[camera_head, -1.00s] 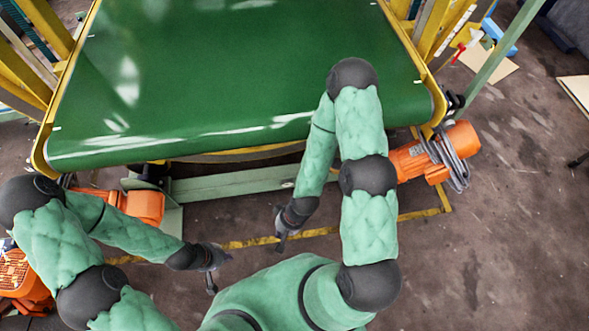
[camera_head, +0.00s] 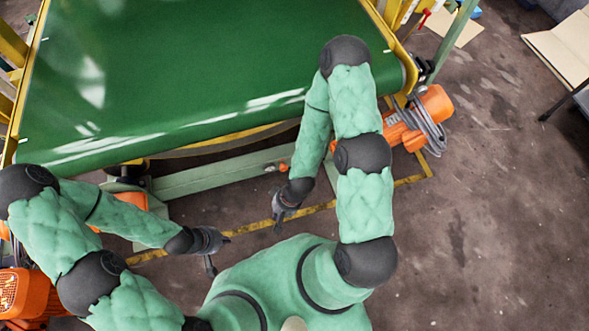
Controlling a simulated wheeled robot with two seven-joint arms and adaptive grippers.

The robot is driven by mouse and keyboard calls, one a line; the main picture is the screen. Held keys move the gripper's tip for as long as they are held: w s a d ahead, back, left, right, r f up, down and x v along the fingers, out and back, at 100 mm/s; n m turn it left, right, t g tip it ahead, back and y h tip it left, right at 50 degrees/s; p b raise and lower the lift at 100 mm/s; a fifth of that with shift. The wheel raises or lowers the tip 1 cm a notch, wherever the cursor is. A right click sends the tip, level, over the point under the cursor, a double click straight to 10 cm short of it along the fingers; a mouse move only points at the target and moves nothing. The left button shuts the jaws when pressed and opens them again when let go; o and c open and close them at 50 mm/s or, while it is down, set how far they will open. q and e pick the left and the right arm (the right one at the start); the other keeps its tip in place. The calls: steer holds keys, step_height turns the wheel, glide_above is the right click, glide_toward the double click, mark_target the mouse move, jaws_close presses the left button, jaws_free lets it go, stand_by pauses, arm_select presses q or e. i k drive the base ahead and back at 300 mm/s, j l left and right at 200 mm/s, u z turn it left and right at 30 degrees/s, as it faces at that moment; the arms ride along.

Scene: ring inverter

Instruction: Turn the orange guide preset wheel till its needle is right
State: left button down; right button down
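No orange preset wheel or needle can be made out in the head view. My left gripper (camera_head: 217,251) hangs over the floor at the lower left, its two dark fingers apart with nothing between them. My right gripper (camera_head: 279,220) points down near the middle, in front of the conveyor; its fingers are seen nearly edge-on, so its opening is unclear. Neither gripper touches anything that I can see.
A green conveyor belt (camera_head: 190,65) fills the upper left. An orange motor with coiled cable (camera_head: 428,122) is at its right corner. Another orange machine (camera_head: 28,296) is at the lower left. The right-hand floor (camera_head: 480,220) is mostly clear; cardboard (camera_head: 565,45) lies upper right.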

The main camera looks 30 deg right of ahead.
mark_target(282, 167)
steer(key=z, duration=0.8)
